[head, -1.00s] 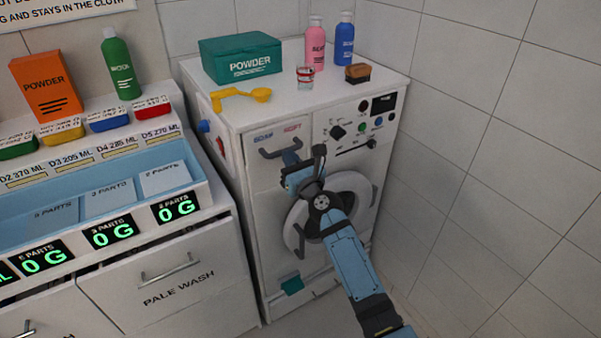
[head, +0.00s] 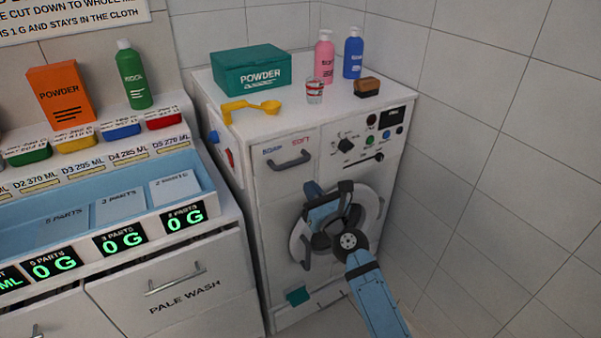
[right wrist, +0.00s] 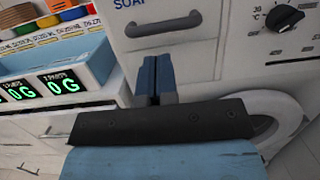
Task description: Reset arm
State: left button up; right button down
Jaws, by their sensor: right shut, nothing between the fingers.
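My right gripper (head: 313,189) is shut and empty in front of the upper left of the washing machine's round door (head: 373,208). It is below the soap drawer handle (head: 289,161) and apart from it. The soap drawer looks closed. My right arm hides much of the door. My left gripper is not in view.
On the washing machine (head: 320,110) stand a teal powder box (head: 250,70), yellow scoop (head: 250,108), small cup (head: 314,92), pink bottle (head: 323,60), blue bottle (head: 353,56) and brown brush (head: 367,88). A blue tray (head: 100,210) with scale displays is left. A tiled wall closes the right.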

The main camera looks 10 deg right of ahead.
jog(key=v, duration=0.7)
jog(key=shift+f, duration=0.2)
jog(key=s+d+f+n+g+h, duration=0.2)
jog(key=s+f+n+g, duration=0.2)
jog(key=s+f+n, duration=0.95)
jog(key=s+d+f+n+g+h, duration=0.15)
jog(key=s+f+n+g, duration=0.45)
jog(key=s+n, duration=1.15)
jog(key=w+r+n+t+p, duration=0.2)
jog(key=w+r+n+p, duration=0.1)
jog(key=r+p, duration=0.8)
jog(key=n+p, duration=0.1)
jog(key=p, duration=0.2)
jog(key=shift+w+d, duration=0.3)
jog(key=shift+d, duration=0.1)
